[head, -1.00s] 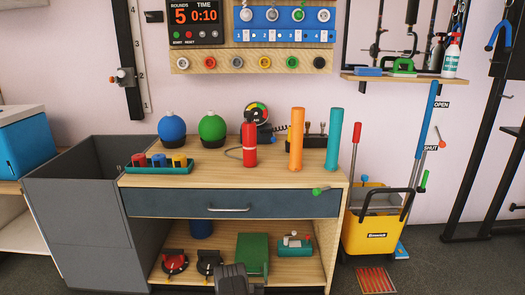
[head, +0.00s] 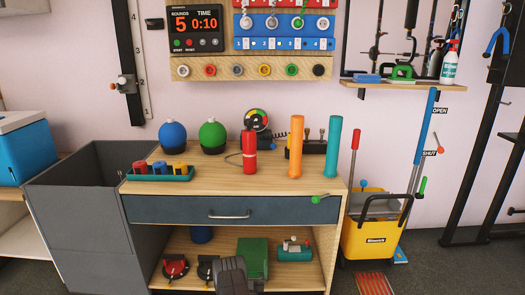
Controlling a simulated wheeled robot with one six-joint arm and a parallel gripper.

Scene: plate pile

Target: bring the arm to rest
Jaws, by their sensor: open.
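A dark grey part of my own arm (head: 231,276) shows at the bottom edge of the head view, in front of the workbench's lower shelf. It hides part of that shelf and of the black-based item on it. I see no fingertips, and my gripper is not in view. I see nothing held.
A wooden workbench (head: 225,179) with a blue-grey drawer (head: 270,208) fills the middle. An open grey bin (head: 75,225) stands left of it. A yellow mop bucket (head: 372,236) stands at right. Bare floor (head: 425,265) shows at the lower right.

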